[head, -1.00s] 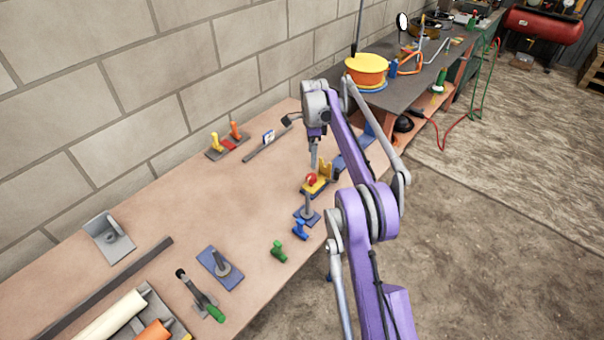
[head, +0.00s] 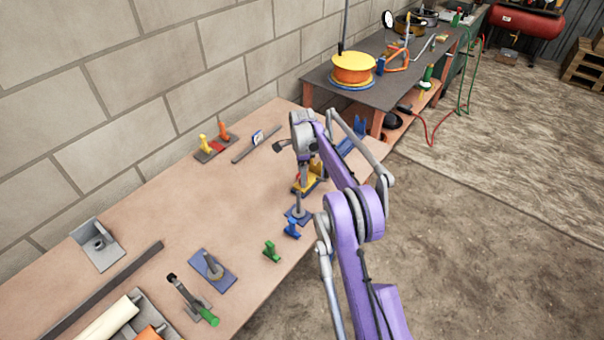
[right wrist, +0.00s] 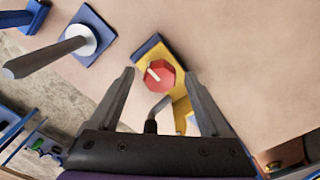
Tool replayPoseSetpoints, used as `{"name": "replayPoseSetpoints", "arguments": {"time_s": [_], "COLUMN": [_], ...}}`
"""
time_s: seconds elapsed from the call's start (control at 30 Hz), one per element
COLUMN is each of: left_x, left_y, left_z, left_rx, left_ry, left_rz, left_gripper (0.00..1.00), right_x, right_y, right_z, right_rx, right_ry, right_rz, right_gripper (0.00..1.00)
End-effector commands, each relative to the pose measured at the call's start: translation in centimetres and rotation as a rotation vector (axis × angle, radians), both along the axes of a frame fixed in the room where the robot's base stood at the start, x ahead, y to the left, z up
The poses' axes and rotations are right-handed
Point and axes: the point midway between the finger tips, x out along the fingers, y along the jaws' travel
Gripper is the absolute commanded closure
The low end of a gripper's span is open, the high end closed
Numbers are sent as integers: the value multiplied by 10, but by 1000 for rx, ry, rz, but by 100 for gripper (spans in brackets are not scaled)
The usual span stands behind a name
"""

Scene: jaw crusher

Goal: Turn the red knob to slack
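The red knob (right wrist: 165,76) is a faceted disc with a white pointer mark, on a yellow block (right wrist: 181,106) with a blue base. The yellow block also shows in the head view (head: 316,171), where my right gripper mostly hides the knob. My right gripper (head: 303,182) points down over the knob. In the right wrist view its two fingers (right wrist: 159,75) are spread, one on each side of the knob, with visible gaps. I cannot tell whether the fingertips are level with the knob or above it. My left gripper is not in view.
A blue plate with an upright grey post (head: 298,213) stands close by. Blue (head: 291,229) and green (head: 272,251) pieces are near the table's front edge. A plate with yellow and orange levers (head: 215,150) is near the wall. The middle of the table is clear.

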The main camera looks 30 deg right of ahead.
Motion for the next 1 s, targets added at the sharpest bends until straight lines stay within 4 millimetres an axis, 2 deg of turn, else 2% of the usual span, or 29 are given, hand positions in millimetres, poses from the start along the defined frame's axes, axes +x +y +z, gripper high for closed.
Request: {"name": "replayPoseSetpoints", "arguments": {"time_s": [0.03, 0.07, 0.43, 0.73, 1.0], "left_x": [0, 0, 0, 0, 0], "left_y": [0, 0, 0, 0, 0], "left_z": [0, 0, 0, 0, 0], "left_rx": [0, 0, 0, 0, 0], "left_ry": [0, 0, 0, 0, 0], "left_rz": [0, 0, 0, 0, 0], "left_gripper": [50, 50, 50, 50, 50], "right_x": [0, 0, 0, 0, 0], "right_y": [0, 0, 0, 0, 0], "right_z": [0, 0, 0, 0, 0], "right_rx": [0, 0, 0, 0, 0], "right_ry": [0, 0, 0, 0, 0], "right_rz": [0, 0, 0, 32, 184], "right_gripper": [29, 34, 100, 100, 100]}}
